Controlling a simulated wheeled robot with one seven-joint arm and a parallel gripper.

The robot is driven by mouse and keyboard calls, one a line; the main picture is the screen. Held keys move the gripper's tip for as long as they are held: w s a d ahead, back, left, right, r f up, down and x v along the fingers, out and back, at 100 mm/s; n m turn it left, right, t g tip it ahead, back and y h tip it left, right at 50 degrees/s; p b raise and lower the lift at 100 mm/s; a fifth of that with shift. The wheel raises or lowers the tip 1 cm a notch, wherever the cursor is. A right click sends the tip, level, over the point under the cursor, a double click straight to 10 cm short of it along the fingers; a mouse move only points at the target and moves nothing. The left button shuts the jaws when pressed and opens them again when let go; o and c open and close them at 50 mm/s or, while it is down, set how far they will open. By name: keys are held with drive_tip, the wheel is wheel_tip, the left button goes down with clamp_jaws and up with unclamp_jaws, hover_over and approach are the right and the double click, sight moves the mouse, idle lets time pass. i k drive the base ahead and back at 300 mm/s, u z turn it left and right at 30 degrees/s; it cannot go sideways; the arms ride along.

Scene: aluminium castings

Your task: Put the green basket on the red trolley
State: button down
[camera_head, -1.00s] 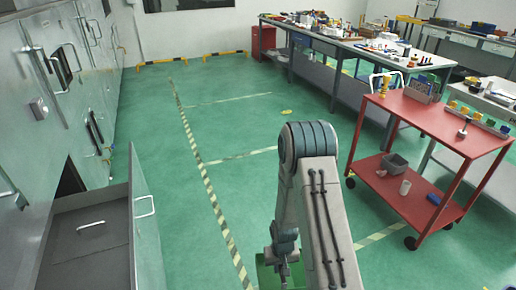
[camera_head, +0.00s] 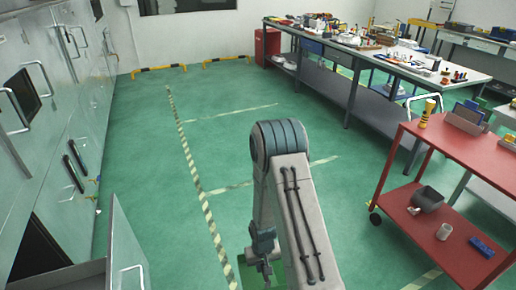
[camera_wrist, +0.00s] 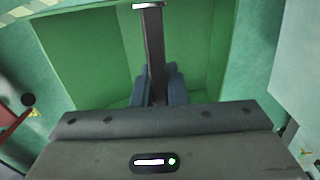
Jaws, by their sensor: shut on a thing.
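The green basket (camera_head: 243,274) hangs below my gripper (camera_head: 264,270), mostly cut off by the bottom of the head view. In the wrist view the basket (camera_wrist: 95,60) fills the upper middle, and its inside looks empty. My gripper (camera_wrist: 157,88) is shut on the basket's dark handle bar (camera_wrist: 152,40). The red trolley (camera_head: 450,143) stands to the right, apart from gripper and basket. Its top shelf holds items at the right and a yellow object at the back left corner; the front left of the top is bare.
The trolley's lower shelf holds a grey bin (camera_head: 427,198), a white cup (camera_head: 444,231) and a blue object (camera_head: 482,246). A long workbench (camera_head: 372,72) stands behind. Green floor in the middle is clear.

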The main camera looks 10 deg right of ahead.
sight(467, 149)
drive_tip(key=z, duration=0.25)
drive_tip(key=i, duration=1.3)
drive_tip(key=z, duration=1.1)
drive_tip(key=i, duration=0.7)
drive_tip(key=z, duration=0.85)
